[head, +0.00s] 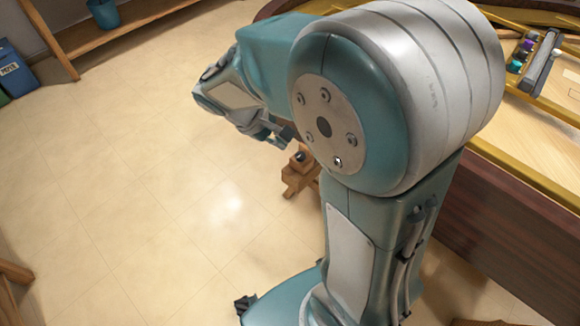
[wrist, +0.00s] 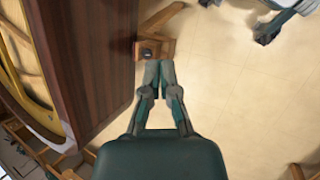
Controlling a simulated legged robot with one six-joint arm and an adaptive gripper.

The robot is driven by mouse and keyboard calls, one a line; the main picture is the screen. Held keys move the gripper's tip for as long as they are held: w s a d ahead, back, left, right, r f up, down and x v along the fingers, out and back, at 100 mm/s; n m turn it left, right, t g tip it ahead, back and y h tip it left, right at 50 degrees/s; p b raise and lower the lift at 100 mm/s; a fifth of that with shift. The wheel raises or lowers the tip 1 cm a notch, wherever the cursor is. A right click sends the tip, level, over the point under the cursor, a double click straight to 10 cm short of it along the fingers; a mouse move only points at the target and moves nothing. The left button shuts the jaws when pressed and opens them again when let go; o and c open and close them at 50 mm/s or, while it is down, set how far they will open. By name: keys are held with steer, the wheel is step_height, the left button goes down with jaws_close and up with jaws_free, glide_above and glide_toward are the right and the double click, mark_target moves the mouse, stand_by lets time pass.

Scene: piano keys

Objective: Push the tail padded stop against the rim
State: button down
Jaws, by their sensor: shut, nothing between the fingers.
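A small wooden stand with a dark round pad, which looks like the tail padded stop (head: 299,160), stands low beside the piano in the head view. It also shows in the wrist view (wrist: 165,48), just beyond my fingertips. The dark wooden rim (wrist: 95,70) of the piano runs along the left of the wrist view. The stop's block appears right beside the rim; I cannot tell whether they touch. My gripper (wrist: 158,68) is shut and empty, its fingertips at the near side of the block. I cannot tell if they touch it.
The gold frame and soundboard (head: 555,130) lie inside the piano at the right. A blue bin (head: 15,70) and wooden shelf (head: 85,35) stand at the upper left. The tiled floor (head: 150,200) left of my arm is clear.

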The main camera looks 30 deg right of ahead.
mark_target(296, 168)
steer(key=w+f+n+h, duration=0.4)
steer(key=w+f, duration=0.1)
steer(key=f, duration=0.4)
steer(key=w+f+n+h, duration=0.3)
steer(key=w+f+h, duration=0.15)
steer(key=f, duration=0.45)
step_height(296, 168, down, 19)
steer(key=a+n+t+h, duration=0.2)
steer(key=a+n+t, duration=0.1)
steer(key=n+t, duration=0.6)
steer(key=shift+n+g, duration=0.3)
steer(key=shift+g, duration=0.4)
steer(key=x, duration=1.4)
steer(key=shift+s+d+r, duration=0.1)
steer(key=shift+d, duration=0.15)
steer(key=shift+d, duration=0.1)
steer(key=shift+x, duration=1.25)
steer(key=v, duration=1.4)
